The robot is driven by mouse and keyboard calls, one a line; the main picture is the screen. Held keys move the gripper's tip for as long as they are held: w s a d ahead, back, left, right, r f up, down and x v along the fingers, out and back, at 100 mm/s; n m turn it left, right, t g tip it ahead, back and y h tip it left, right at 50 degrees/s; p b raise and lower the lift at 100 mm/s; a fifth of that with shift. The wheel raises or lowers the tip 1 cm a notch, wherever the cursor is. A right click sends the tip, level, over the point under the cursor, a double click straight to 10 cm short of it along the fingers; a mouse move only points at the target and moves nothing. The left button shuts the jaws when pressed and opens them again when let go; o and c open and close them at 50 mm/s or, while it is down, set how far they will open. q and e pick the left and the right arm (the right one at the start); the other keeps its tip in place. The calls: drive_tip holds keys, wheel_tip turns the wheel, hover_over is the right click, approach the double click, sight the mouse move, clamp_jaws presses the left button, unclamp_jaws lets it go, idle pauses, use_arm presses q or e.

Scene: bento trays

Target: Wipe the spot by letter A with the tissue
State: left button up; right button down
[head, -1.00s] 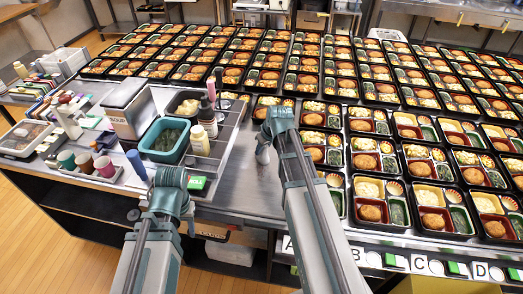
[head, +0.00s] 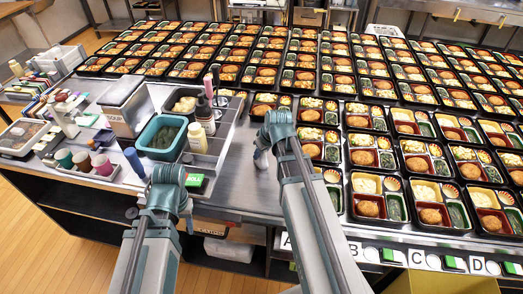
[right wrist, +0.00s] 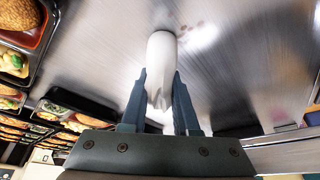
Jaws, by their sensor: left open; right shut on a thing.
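The white tissue (right wrist: 162,62) is rolled or bunched between the fingers of my right gripper (right wrist: 160,90), which is shut on it. Its far end is at or just above the steel counter. Small brownish marks (right wrist: 183,29) show on the steel just beyond the tissue in the right wrist view. In the head view my right gripper (head: 262,160) hangs over the bare counter strip, and the marks are not discernible there. The letter A label (head: 286,242) is on the counter's front edge, partly behind my right arm. My left gripper (head: 160,214) is open near the front edge at left.
Rows of filled bento trays (head: 377,205) cover the counter to the right and back. A teal tub (head: 148,149), bottles (head: 197,138) and a green-topped box (head: 195,181) stand left of the bare strip (head: 235,180). Buttons (head: 371,254) line the front edge.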

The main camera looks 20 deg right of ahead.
drive_tip(key=shift+s+a+f, duration=0.1)
drive_tip(key=shift+s+a, duration=0.4)
drive_tip(key=shift+s, duration=0.3)
drive_tip(key=shift+s+a+f, duration=0.1)
drive_tip(key=shift+s+a, duration=0.35)
drive_tip(key=shift+s, duration=0.3)
drive_tip(key=shift+s, duration=0.1)
drive_tip(key=shift+s+a+r, duration=0.1)
drive_tip(key=shift+s+a, duration=0.4)
drive_tip(key=shift+s, duration=0.2)
drive_tip(key=shift+s+a+r, duration=0.1)
drive_tip(key=shift+s+a, duration=0.35)
drive_tip(key=shift+s, duration=0.25)
drive_tip(key=shift+f, duration=0.25)
drive_tip(key=shift+w+d+r, duration=0.1)
drive_tip(key=shift+w+d, duration=0.4)
drive_tip(key=shift+w, duration=0.35)
drive_tip(key=shift+w+d+r, duration=0.1)
drive_tip(key=shift+w+d, duration=0.4)
drive_tip(key=shift+w, duration=0.3)
drive_tip(key=shift+w+d+f, duration=0.1)
drive_tip(key=shift+w+d, duration=0.4)
drive_tip(key=shift+w, duration=0.25)
drive_tip(key=shift+w+d+f, duration=0.1)
drive_tip(key=shift+w+d, duration=0.35)
drive_tip(key=shift+w, duration=0.25)
drive_tip(key=shift+w, duration=0.1)
